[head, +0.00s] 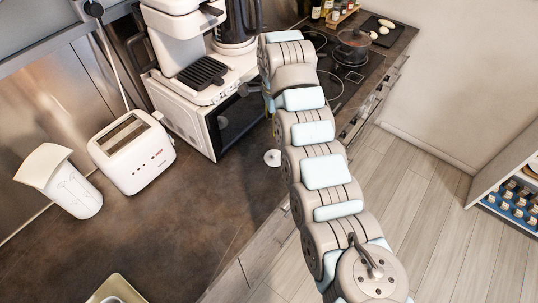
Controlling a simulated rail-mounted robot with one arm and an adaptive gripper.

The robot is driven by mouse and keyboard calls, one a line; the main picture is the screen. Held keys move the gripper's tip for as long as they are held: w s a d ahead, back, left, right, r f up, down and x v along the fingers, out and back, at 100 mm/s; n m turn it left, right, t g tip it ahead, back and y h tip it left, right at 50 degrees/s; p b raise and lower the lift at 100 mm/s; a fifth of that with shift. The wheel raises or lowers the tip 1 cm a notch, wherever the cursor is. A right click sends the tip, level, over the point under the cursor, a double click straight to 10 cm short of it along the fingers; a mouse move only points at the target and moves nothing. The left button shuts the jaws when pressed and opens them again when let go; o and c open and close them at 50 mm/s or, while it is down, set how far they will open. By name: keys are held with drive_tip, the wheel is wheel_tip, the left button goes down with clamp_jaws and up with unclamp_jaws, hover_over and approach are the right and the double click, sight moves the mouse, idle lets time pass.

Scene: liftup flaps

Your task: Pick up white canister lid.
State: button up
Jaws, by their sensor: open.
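A small round white piece (272,157), which looks like the canister lid, lies on the dark brown counter just left of my arm. It is small in view, so its details are unclear. My arm crosses the middle of the picture, and its far end bends down in front of the white oven. Only a small grey part of my gripper (250,90) seems to show there, beyond the lid and apart from it. My gripper is open with nothing seen in it; its fingertips are mostly hidden.
A white toaster (132,152) and a white jug-like container (62,183) stand at left. A white coffee machine (187,45) sits on the white oven (222,112). A pot (353,46) is on the stove. The front counter is clear.

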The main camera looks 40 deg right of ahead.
drive_tip(key=b, duration=0.2)
hover_over(274, 154)
drive_tip(key=f, duration=1.1)
drive_tip(key=shift+s+a, duration=0.25)
drive_tip(key=shift+f, duration=0.35)
drive_tip(key=shift+w+f, duration=0.1)
drive_tip(key=shift+w+d+f+b, duration=0.1)
drive_tip(key=shift+d+f+b, duration=0.1)
drive_tip(key=shift+f, duration=0.5)
drive_tip(key=shift+w+d+f+b, duration=0.1)
drive_tip(key=shift+d+f+b, duration=0.1)
drive_tip(key=shift+f, duration=0.45)
wheel_tip(274, 154, down, 2)
drive_tip(key=shift+a+f, duration=0.1)
drive_tip(key=shift+a, duration=0.05)
clamp_jaws()
